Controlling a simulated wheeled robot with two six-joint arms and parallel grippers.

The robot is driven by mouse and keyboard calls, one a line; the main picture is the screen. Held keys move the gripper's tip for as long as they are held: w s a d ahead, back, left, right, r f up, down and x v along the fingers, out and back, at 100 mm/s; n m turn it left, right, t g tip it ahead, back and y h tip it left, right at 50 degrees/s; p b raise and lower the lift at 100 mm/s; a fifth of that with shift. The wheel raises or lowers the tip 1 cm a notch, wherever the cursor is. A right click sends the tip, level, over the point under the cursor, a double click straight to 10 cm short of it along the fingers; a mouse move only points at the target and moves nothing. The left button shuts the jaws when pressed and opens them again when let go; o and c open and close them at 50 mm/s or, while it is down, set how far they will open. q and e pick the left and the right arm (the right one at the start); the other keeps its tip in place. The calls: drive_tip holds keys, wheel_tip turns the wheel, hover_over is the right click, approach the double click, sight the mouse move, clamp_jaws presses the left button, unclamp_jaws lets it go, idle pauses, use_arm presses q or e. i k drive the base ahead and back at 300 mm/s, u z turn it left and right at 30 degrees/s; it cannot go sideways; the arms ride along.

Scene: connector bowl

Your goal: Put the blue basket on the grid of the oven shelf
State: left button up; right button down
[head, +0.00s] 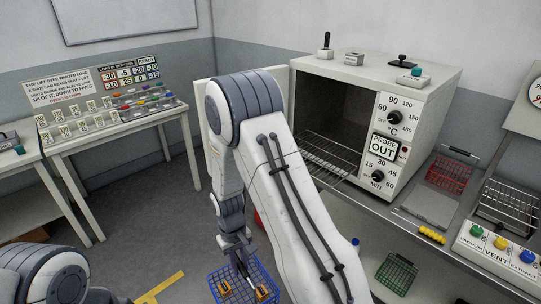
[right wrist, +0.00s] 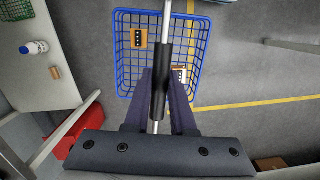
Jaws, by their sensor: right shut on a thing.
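The blue basket (head: 214,284) is a wire basket with small orange-brown blocks inside, low in the head view. It also shows in the right wrist view (right wrist: 118,52), hanging over the floor. My right gripper (head: 238,262) is shut on the black grip of the basket's handle, seen closely in the right wrist view (right wrist: 160,88). The oven (head: 427,82) stands open on the bench. The wire grid of its shelf (head: 328,157) sticks out of the dark cavity and its visible part is bare. My left gripper is out of view.
The open oven door (head: 204,88) is partly behind my right arm. A red basket (head: 447,172), a green basket (head: 397,272) and a wire rack (head: 509,203) are at the right. A table with a sorting board (head: 108,108) stands at the left.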

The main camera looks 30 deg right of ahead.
sight(312, 157)
drive_tip(key=u, duration=0.25)
drive_tip(key=k, duration=0.9)
drive_tip(key=z, duration=0.85)
drive_tip(key=i, duration=1)
drive_tip(key=z, duration=0.05)
